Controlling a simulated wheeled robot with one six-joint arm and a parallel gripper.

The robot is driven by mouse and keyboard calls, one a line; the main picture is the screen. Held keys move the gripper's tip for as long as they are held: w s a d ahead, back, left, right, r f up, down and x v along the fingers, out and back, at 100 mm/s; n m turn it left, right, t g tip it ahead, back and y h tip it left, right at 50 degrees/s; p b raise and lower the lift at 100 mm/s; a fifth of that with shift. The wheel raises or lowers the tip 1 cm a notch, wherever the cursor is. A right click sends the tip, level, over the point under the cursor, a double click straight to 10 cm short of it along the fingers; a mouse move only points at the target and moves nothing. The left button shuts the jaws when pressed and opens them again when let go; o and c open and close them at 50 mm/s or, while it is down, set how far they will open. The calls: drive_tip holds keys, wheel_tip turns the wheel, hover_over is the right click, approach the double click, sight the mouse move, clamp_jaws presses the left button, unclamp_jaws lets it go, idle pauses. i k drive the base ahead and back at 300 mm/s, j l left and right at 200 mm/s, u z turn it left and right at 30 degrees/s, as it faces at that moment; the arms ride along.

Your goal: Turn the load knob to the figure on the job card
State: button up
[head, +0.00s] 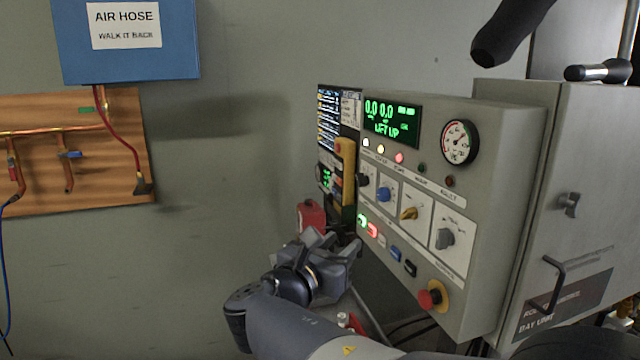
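The grey control cabinet (505,150) faces left and shows a row of knobs. They are a black knob (363,180), a blue knob (384,194), a brass-yellow knob (408,213) and a grey knob (445,238). Their labels and scales are too small to read, so I cannot tell which is the load knob. A small white paper (351,108) beside the display may be the job card; its figure is unreadable. My gripper (340,246) is below and left of the knobs, apart from them. I see it from behind and cannot tell its finger opening.
A green-lit display (391,124) and a round gauge (459,142) sit above the knobs. Lit push buttons (367,226) and a red emergency stop (431,297) are below. A red box (311,216) is behind my gripper.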

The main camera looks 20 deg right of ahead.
sight(383, 193)
drive_tip(key=i+j+z, duration=0.4)
drive_tip(key=j, duration=0.25)
drive_tip(key=i+j+z, duration=0.15)
drive_tip(key=i+j, duration=0.2)
drive_tip(key=i+j+z, duration=0.2)
drive_tip(key=j, duration=0.25)
drive_tip(key=z, duration=0.55)
